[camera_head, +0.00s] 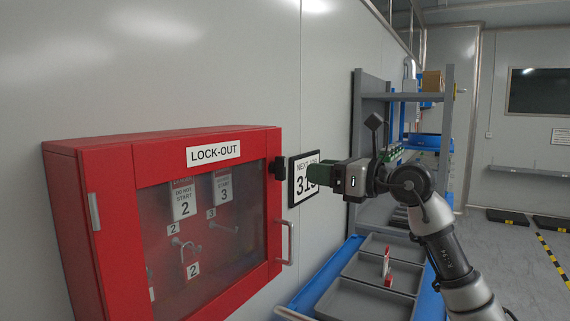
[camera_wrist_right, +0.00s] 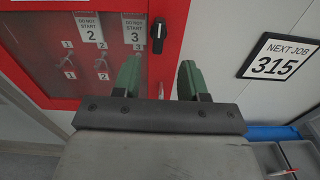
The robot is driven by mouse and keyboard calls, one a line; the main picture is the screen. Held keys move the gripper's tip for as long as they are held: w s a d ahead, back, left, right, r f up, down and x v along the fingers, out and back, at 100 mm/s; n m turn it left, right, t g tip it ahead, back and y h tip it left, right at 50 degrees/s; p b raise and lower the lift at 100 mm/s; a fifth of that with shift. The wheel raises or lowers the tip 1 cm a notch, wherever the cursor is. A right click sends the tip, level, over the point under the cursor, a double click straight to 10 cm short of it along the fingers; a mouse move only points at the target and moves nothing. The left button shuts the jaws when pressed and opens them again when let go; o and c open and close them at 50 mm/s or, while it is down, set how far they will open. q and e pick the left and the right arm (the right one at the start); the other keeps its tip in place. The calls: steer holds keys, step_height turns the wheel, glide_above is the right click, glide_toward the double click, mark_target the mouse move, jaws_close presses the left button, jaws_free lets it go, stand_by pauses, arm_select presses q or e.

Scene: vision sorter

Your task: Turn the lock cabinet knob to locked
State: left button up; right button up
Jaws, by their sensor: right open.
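The red lock-out cabinet (camera_head: 262,145) hangs on the wall at the left, its windowed door shut. Its black knob (camera_head: 279,168) sits on the right edge of the door front. In the right wrist view the knob (camera_wrist_right: 158,35) stands roughly upright with a pale mark on it, beyond the gap between the fingers. My right gripper (camera_head: 318,175) is to the right of the knob, apart from it, with green fingers pointing toward the cabinet. In the right wrist view the gripper (camera_wrist_right: 160,78) is open and empty. My left gripper is in neither view.
A door handle (camera_head: 287,243) sticks out below the knob. A job sign (camera_head: 301,182) reading 315 is on the wall behind my right gripper. Grey trays (camera_head: 362,300) on a blue-edged bench lie below, one with a red-and-white item. Tags hang inside the cabinet.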

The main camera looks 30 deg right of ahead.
mark_target(285, 166)
steer(key=p+x, duration=0.2)
steer(key=x, duration=0.5)
steer(key=shift+w+a+r+p, duration=0.15)
steer(key=shift+w+a+p, duration=0.1)
steer(key=shift+a+p, duration=0.1)
steer(key=shift+w+a, duration=0.25)
steer(key=shift+w, duration=0.25)
jaws_close()
